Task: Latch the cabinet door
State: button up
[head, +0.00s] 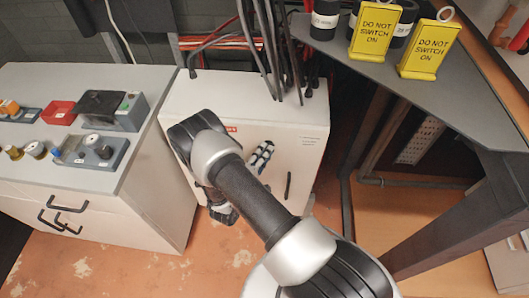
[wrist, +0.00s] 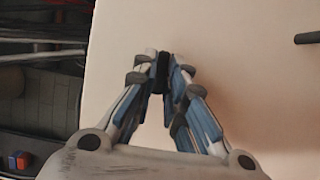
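The white cabinet (head: 305,150) stands in the middle of the head view, its front door panel flat and seemingly flush. A short black bar handle (head: 288,185) sits upright on the door, and its end shows at the right edge of the wrist view (wrist: 308,38). My gripper (head: 268,149) is in front of the door, up and left of the handle and apart from it. My arm hides the lower left of the door.
A grey bench (head: 75,185) with small devices and drawer handles stands at left. Cables (head: 272,50) run into the cabinet top. At right, a dark table (head: 450,105) carries two yellow "Do not switch on" signs (head: 374,30). Some floor (head: 110,270) at front left is clear.

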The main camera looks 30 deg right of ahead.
grip_shut()
jog(key=shift+r, duration=0.1)
jog(key=shift+s+d+r+m+t+y+p, duration=0.2)
jog(key=shift+m+y+p, duration=0.95)
jog(key=shift+m, duration=1.1)
jog(key=shift+w+d+r+m+t+y+p, duration=0.1)
jog(key=shift+m+t+y+p, duration=0.15)
jog(key=shift+m+y+p, duration=1.4)
jog(key=shift+s+d+r+m+t+y+p, duration=0.2)
jog(key=shift+m+y, duration=0.7)
jog(key=shift+m, duration=1.9)
jog(key=shift+a+f, duration=0.1)
